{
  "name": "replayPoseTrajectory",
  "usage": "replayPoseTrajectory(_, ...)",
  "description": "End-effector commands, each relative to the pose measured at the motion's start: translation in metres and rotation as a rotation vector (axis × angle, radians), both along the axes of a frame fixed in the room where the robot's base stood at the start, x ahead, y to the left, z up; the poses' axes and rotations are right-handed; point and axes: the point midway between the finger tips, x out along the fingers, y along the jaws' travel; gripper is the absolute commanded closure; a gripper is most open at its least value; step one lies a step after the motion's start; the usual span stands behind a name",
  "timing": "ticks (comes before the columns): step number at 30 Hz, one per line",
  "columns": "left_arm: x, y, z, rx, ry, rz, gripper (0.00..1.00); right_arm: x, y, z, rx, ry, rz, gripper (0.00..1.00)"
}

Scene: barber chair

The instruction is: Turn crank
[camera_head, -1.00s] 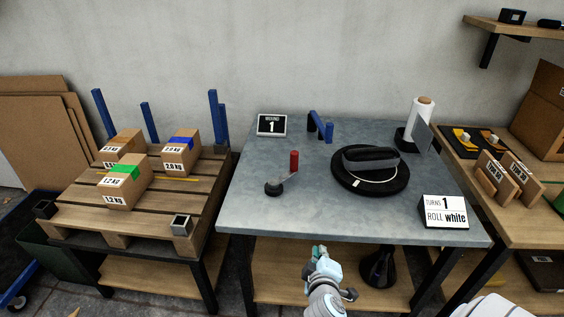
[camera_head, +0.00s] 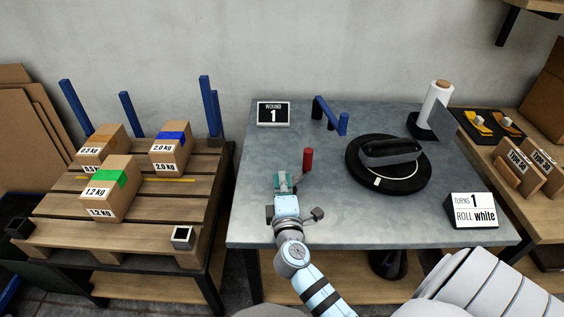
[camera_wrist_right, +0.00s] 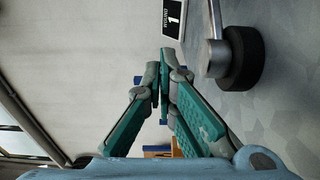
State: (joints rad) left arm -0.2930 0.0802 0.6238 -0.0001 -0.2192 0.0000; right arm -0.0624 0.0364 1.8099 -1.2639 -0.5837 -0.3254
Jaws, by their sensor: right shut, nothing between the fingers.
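The crank has an upright red handle (camera_head: 307,160) and stands on the left part of the grey table. My right gripper (camera_head: 284,180) is over the table just left of the red handle and covers most of the crank's base and arm. In the right wrist view its fingertips (camera_wrist_right: 164,72) are together with nothing between them. There the crank's black round base (camera_wrist_right: 243,60) and metal arm (camera_wrist_right: 214,42) lie to the right of the fingers, apart from them. The red handle is out of that view. My left gripper is not in view.
A round black turntable (camera_head: 410,180) carries a dark wrapped item. A pallet (camera_head: 60,235) with boxes is at left.

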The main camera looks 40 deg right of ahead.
Motion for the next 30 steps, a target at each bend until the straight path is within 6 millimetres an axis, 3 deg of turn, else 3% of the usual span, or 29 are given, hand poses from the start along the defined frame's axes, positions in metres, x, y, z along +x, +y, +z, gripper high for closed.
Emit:
replayPoseTrajectory(8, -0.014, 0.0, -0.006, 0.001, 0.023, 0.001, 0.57, 0.045, -0.022, -0.001, 0.001, -0.002, 0.006, 1.0)
replayPoseTrajectory(14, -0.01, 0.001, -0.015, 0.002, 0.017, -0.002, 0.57, 0.082, -0.046, -0.002, 0.002, -0.001, 0.004, 1.0)
replayPoseTrajectory(21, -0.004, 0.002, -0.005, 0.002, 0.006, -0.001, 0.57, 0.055, -0.069, 0.0, 0.002, 0.001, 0.004, 1.0)
replayPoseTrajectory(30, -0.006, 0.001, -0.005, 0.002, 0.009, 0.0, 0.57, 0.05, -0.072, -0.001, 0.005, 0.0, 0.004, 1.0)
